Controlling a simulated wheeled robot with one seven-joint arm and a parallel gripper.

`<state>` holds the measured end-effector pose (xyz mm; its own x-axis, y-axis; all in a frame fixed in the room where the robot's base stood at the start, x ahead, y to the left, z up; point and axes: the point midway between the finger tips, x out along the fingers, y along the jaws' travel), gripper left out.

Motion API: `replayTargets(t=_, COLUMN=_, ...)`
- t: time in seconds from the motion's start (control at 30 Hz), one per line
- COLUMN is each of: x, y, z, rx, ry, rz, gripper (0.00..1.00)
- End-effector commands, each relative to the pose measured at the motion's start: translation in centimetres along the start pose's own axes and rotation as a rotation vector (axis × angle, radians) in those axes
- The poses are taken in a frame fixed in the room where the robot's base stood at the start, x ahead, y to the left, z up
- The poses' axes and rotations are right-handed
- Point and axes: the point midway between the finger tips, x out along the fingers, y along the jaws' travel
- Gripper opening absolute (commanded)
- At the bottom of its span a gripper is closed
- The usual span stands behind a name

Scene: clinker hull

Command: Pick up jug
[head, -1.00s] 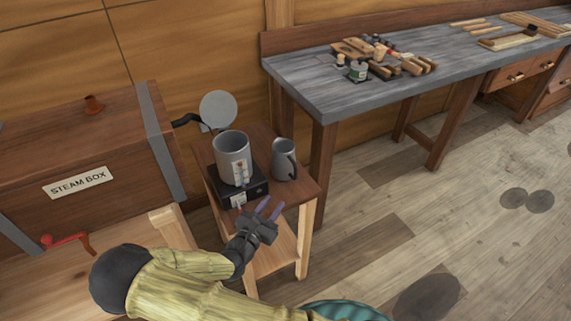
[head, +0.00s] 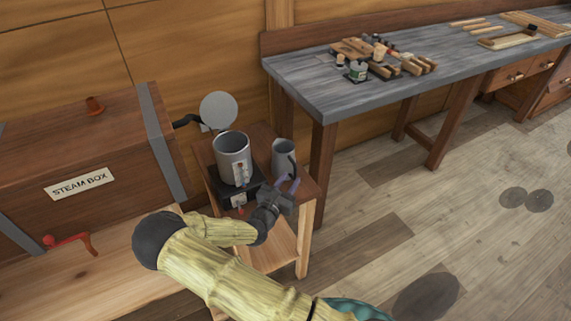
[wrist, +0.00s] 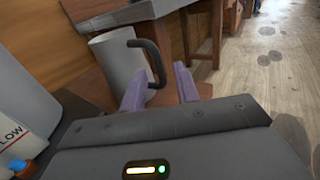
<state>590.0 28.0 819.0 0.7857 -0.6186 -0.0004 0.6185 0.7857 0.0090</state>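The jug (head: 283,154) is a grey metal vessel with a dark handle. It stands upright on the right side of a small wooden side table. In the wrist view the jug (wrist: 116,66) is just ahead, with its black handle on its right side. My gripper (head: 290,183) is at the table's front edge, just in front of the jug. In the wrist view the purple fingers of my gripper (wrist: 160,88) are spread apart. The left finger is close to the lower end of the handle; I cannot tell whether it touches. Nothing is held between the fingers.
A larger grey pot (head: 233,158) stands on a black burner (head: 222,186), left of the jug. The steam box (head: 90,150) is further left. A workbench (head: 390,95) with tools is behind on the right. The floor at right is clear.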

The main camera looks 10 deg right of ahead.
Motion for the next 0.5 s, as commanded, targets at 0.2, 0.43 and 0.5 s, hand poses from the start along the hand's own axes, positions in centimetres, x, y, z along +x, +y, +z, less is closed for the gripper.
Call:
replayTargets(t=0.2, x=2.3, y=0.1, z=0.5, rx=0.000, ry=-0.002, rz=-0.002, gripper=0.31)
replayTargets(t=0.43, x=5.0, y=0.2, z=0.5, rx=0.000, ry=-0.001, rz=-0.001, gripper=0.31)
replayTargets(t=0.5, x=5.2, y=0.2, z=0.5, rx=0.000, ry=0.000, rz=0.000, gripper=0.31)
